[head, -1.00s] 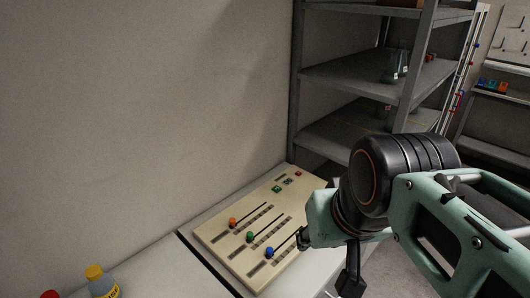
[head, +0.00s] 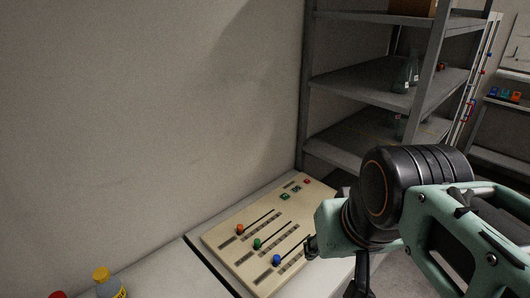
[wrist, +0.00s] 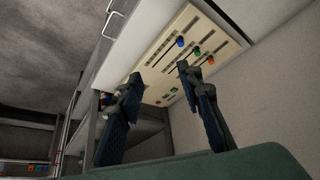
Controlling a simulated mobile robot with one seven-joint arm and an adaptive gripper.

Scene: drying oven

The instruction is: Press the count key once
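A beige control panel (head: 228,243) lies on the bench against the wall. It has three slider slots with an orange knob (head: 239,229), a green knob (head: 257,244) and a blue knob (head: 276,260). At its far end are small green keys (head: 285,196) and a red key (head: 306,181). Their labels are too small to read, so I cannot tell which is the count key. My gripper (head: 310,246) is beside the panel's right edge in the head view. In the wrist view my gripper (wrist: 158,72) is open and empty, with the panel (wrist: 222,38) beyond its fingers.
A grey metal shelf unit (head: 357,74) with glassware stands behind the panel's far end. A yellow-capped bottle (head: 101,274) stands at the lower left, with a red cap (head: 58,295) beside it. The white bench top (head: 160,275) is clear between bottle and panel.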

